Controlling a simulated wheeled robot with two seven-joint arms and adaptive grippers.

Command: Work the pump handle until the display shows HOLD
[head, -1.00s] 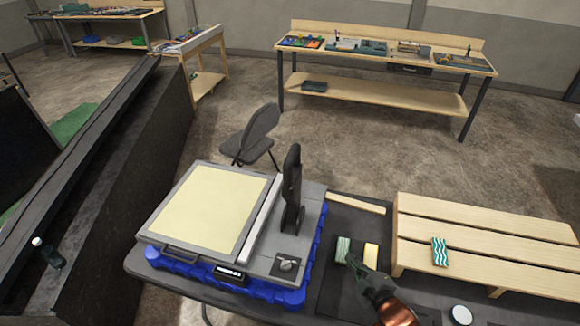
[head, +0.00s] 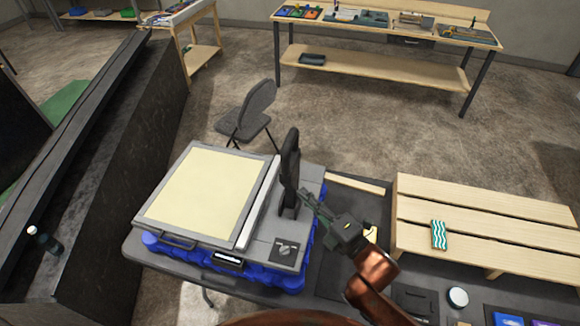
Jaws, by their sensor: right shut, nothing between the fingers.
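The console is a grey box on a blue base (head: 262,277), with a cream panel (head: 203,191) on its left part. The black pump handle (head: 289,165) stands nearly upright on its right part. A small dark display (head: 229,260) sits on the front edge with light marks too small to read. A knob (head: 285,251) is on the front right corner. My right gripper (head: 306,193) is shut and empty, its tips close to the lower right side of the handle. I cannot tell whether they touch. My left gripper is not in view.
A wooden slatted rack (head: 480,222) with a green wavy-striped block (head: 439,235) stands at the right. A yellow block (head: 371,234) is partly hidden behind my right gripper. A white round lid (head: 458,297) lies at the front right. A folding chair (head: 250,112) stands behind the table.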

